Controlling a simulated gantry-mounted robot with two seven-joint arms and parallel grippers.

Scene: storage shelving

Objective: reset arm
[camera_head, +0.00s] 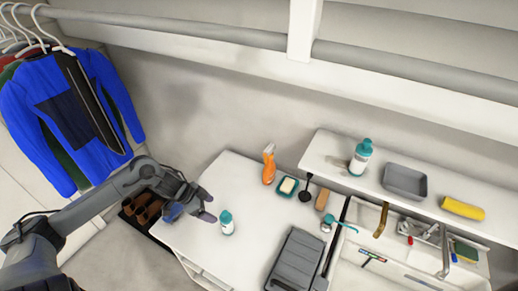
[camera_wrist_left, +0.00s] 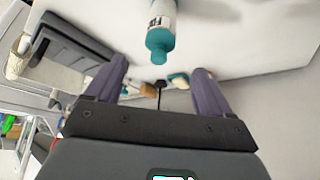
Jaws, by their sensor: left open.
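My left arm comes in from the left in the head view. Its gripper (camera_head: 208,206) is open, with its fingers pointing toward a small white bottle with a teal cap (camera_head: 227,224). The bottle stands upright on the white cabinet top, just to the right of the fingertips. In the left wrist view the open fingers (camera_wrist_left: 160,73) have nothing between them. The bottle (camera_wrist_left: 160,32) shows beyond them there, apart from both fingers. My right gripper is not in view.
The white cabinet top (camera_head: 190,233) also holds an orange spray bottle (camera_head: 268,165), a soap dish (camera_head: 287,187) and a grey case (camera_head: 295,262). A raised shelf (camera_head: 325,150) carries another teal-capped bottle (camera_head: 360,157), a grey tray (camera_head: 405,181) and a yellow roll (camera_head: 462,208). Hanging clothes (camera_head: 70,110) are at left.

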